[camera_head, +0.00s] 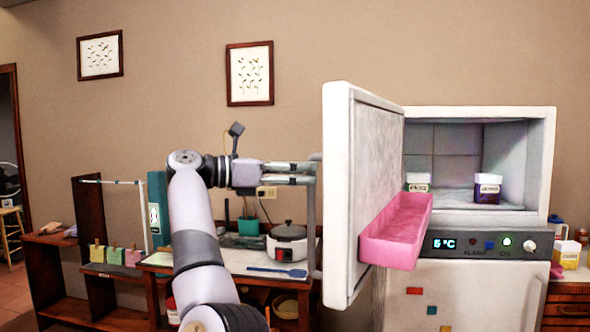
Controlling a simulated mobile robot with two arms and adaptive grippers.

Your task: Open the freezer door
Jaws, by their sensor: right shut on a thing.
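The freezer door (340,190) stands wide open, swung out to the left of the freezer compartment (455,165). Its outer side faces left, and a pink bin (395,240) is on its inner side. A vertical grey handle (312,225) runs along the door's outer side. My right gripper (310,173) is shut on the handle near its upper end, with the arm reaching up from below. A white jar (418,182) and a dark purple jar with a white lid (488,189) stand inside the compartment. My left gripper is not in view.
Below the compartment are a control panel reading 5 °C (480,244) and a lower white door (455,295). Behind my arm, a counter holds a rice cooker (287,245) and a blue utensil (280,270). Wooden shelves (90,270) stand at the left.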

